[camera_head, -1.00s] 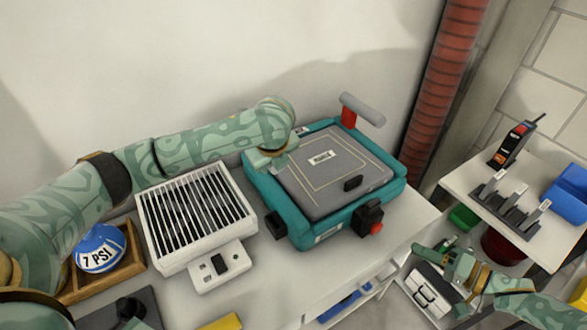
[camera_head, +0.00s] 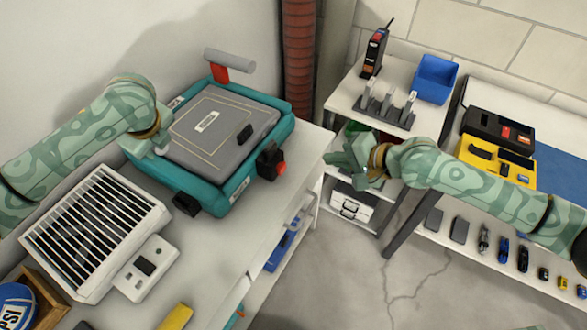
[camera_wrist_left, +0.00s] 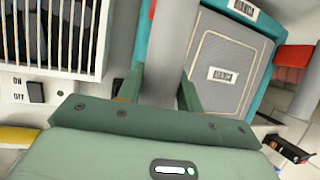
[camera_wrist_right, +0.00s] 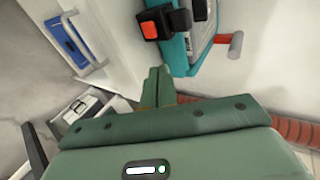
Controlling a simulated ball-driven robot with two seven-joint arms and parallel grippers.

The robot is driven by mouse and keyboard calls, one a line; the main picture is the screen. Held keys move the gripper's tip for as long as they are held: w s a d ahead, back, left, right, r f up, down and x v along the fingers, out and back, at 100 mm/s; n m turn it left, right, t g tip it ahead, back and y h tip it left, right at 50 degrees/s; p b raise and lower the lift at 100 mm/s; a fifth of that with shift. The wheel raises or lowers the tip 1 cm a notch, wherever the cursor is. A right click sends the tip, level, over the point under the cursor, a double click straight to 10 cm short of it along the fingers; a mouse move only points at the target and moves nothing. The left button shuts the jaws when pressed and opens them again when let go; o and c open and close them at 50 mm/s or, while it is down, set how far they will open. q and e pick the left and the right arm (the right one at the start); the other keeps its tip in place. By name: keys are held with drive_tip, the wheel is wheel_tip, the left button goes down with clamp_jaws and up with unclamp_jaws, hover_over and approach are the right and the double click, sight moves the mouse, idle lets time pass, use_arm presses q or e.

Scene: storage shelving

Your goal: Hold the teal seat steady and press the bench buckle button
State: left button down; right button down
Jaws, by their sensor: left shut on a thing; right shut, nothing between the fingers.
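The teal seat (camera_head: 205,199) with a grey padded top (camera_head: 224,128) lies on the white bench. A black buckle (camera_head: 268,157) with a red button (camera_head: 282,168) is at its right front side; the button also shows in the right wrist view (camera_wrist_right: 152,28). My left gripper (camera_head: 160,147) is at the seat's left edge. In the left wrist view its fingers (camera_wrist_left: 160,92) are shut on a grey bar (camera_wrist_left: 174,42) beside the padded top. My right gripper (camera_head: 345,158) is shut and empty, right of the buckle and apart from it.
A white slatted box (camera_head: 95,232) stands left of the seat. A grey-and-red handle (camera_head: 230,62) rises behind it. A red ribbed pipe (camera_head: 298,60) is at the back. A side shelf (camera_head: 425,110) carries a blue bin (camera_head: 435,78). Open floor lies between the benches.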

use_arm(q)
drive_tip(key=shift+r, duration=0.1)
use_arm(e)
drive_tip(key=shift+s+d+f+n+g+h, duration=0.25)
drive_tip(key=shift+s+f+n+g+h, duration=0.25)
drive_tip(key=shift+s+f+g+h, duration=0.45)
drive_tip(key=shift+s+f+y, duration=0.1)
drive_tip(key=shift+s+y, duration=0.1)
drive_tip(key=shift+y, duration=0.05)
approach(284, 171)
drive_tip(key=f, duration=0.1)
drive_tip(key=a+f, duration=0.1)
drive_tip(key=f, duration=0.1)
drive_tip(key=w+a+f, duration=0.1)
drive_tip(key=shift+w+a+f, duration=0.1)
drive_tip(key=shift+a+f, duration=0.05)
drive_tip(key=shift+w+a, duration=0.4)
drive_tip(key=shift+a, duration=0.25)
